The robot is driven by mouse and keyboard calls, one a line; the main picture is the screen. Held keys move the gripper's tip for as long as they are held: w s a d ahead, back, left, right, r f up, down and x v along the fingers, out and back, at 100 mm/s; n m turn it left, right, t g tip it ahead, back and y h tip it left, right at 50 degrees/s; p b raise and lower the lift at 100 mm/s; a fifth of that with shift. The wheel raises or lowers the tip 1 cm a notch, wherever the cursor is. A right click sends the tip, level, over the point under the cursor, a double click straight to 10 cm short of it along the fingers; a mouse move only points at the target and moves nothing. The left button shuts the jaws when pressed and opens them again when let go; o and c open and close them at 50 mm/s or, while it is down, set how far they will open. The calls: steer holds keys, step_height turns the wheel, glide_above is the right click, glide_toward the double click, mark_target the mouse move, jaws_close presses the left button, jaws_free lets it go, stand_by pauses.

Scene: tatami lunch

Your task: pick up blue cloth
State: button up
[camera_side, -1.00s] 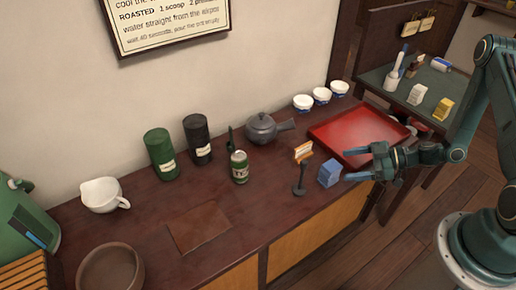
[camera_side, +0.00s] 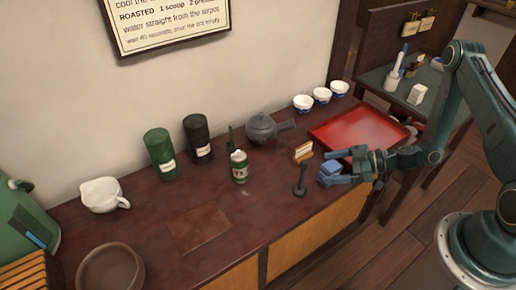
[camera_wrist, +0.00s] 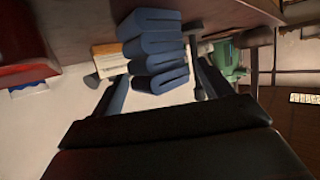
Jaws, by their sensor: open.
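The blue cloth (camera_side: 329,169) is a small folded stack near the counter's front edge, left of the red tray. In the wrist view the folded cloth (camera_wrist: 155,50) shows its layered folds between the two fingers. My gripper (camera_side: 345,170) is at the cloth, its fingers pointing left along the counter and partly covering the cloth. In the wrist view my gripper (camera_wrist: 160,85) has its fingers apart, one on each side of the cloth. Whether either finger touches the cloth cannot be told.
The red tray (camera_side: 325,134) lies behind my gripper.

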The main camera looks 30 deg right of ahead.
steer(key=shift+x, duration=1.35)
steer(key=c, duration=1.1)
steer(key=shift+o, duration=0.2)
steer(key=shift+r, duration=0.1)
step_height(320, 180, up, 20)
stand_by(0.4)
